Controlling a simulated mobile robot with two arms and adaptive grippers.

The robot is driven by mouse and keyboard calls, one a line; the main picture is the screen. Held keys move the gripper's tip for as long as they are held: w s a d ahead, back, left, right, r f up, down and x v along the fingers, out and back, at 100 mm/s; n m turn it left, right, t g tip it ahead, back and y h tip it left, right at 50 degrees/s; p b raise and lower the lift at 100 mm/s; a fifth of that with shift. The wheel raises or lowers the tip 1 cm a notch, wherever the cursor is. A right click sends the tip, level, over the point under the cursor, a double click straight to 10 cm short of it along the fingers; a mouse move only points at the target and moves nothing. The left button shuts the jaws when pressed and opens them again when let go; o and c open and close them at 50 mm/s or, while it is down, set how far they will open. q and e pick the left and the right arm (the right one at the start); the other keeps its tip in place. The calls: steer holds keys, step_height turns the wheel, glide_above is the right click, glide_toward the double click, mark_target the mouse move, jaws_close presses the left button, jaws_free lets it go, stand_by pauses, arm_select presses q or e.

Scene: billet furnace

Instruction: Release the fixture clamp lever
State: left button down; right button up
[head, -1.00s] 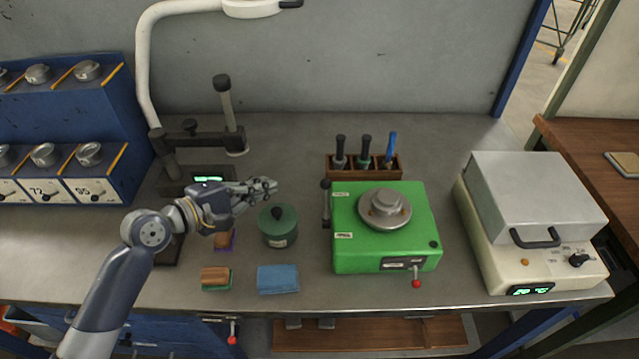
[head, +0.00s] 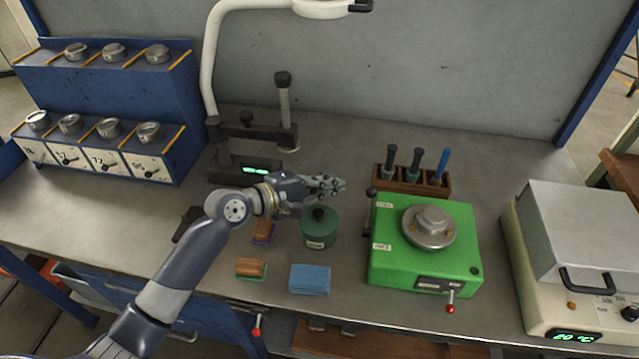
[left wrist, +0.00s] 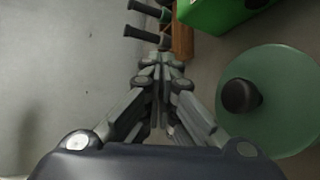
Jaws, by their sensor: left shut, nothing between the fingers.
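The green fixture box (head: 465,225) holds a round metal piece (head: 429,227) on top. A dark upright lever with a black knob (head: 372,192) stands at its left side. A short red-knobbed lever (head: 450,308) hangs at its front; I cannot tell which is the clamp lever. My left gripper (head: 341,184) is shut and empty, above and behind the green round pot (head: 319,240), a little left of the black-knobbed lever and apart from it. In the left wrist view the shut fingers (left wrist: 160,75) point toward the tool rack, with the fixture's corner (left wrist: 212,14) at top right. My right gripper is out of view.
A wooden rack (head: 411,181) with several upright tools stands behind the fixture. A dark stand (head: 283,130) is behind my left arm. A cream device (head: 570,300) stands right.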

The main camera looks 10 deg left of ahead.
mark_target(369, 213)
arm_select(q)
steer(key=d+p, duration=0.3)
steer(key=d, duration=0.2)
stand_by(0.3)
steer(key=shift+s, duration=0.1)
steer(key=shift+s+r+t+b, duration=0.15)
steer(key=shift+t+b, duration=0.15)
steer(key=shift+b, duration=0.25)
steer(key=shift+s+m, duration=0.15)
steer(key=shift+m, duration=0.15)
